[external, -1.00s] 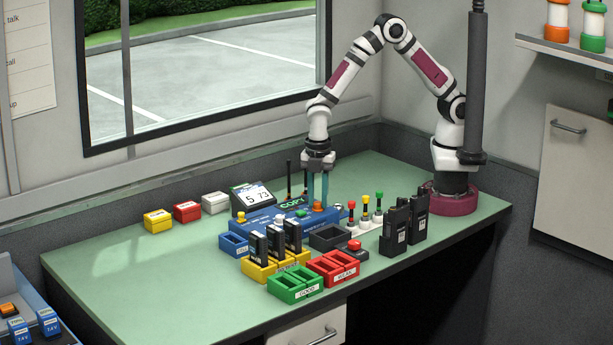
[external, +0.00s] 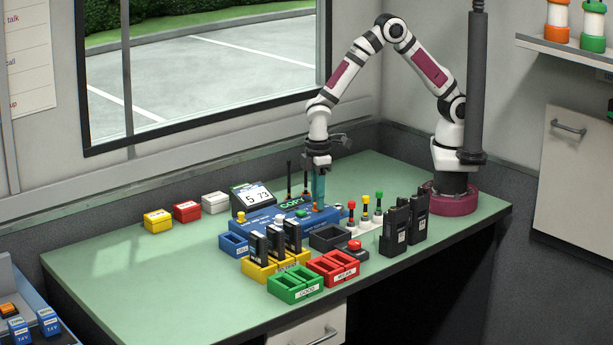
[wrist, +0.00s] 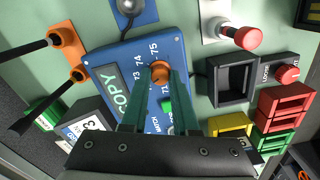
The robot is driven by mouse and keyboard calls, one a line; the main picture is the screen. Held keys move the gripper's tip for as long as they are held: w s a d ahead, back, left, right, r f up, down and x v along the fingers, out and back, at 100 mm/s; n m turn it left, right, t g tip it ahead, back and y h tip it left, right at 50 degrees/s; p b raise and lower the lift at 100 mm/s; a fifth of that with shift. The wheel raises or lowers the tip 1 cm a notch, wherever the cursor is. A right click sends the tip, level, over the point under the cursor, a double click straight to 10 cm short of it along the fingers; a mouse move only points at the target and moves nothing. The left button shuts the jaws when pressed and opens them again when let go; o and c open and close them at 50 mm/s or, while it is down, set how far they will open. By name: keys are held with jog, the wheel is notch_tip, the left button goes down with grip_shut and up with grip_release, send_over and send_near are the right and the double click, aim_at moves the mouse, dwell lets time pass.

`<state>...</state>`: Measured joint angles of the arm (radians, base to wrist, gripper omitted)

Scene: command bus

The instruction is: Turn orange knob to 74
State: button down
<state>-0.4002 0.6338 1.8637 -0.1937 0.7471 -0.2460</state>
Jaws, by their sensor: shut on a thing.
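The orange knob (wrist: 160,71) is on the blue control box (wrist: 105,68), among the printed numbers 73, 74 and 75 in the wrist view. My gripper (wrist: 161,76) is shut on the knob, with one teal finger on each side. In the external view my gripper (external: 318,205) points straight down at the blue box (external: 262,219), and its fingers mostly hide the knob. The display (external: 253,198) behind the box reads 5 and 73. I cannot tell exactly which number the knob points at.
A green knob (wrist: 167,104) is close beside my fingers on the same box. Two dark antennas with orange bases (wrist: 62,37) stand at one side. A dark empty tray (external: 329,237), a red button (external: 354,245) and black radios (external: 395,228) are nearby.

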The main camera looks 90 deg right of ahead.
jog(key=m, duration=1.3)
jog(key=shift+s+m, duration=0.1)
jog(key=shift+m, duration=0.3)
dwell(0.4)
jog(key=c, duration=0.7)
grip_release()
notch_tip(320, 180, up, 16)
jog(key=shift+f, duration=0.1)
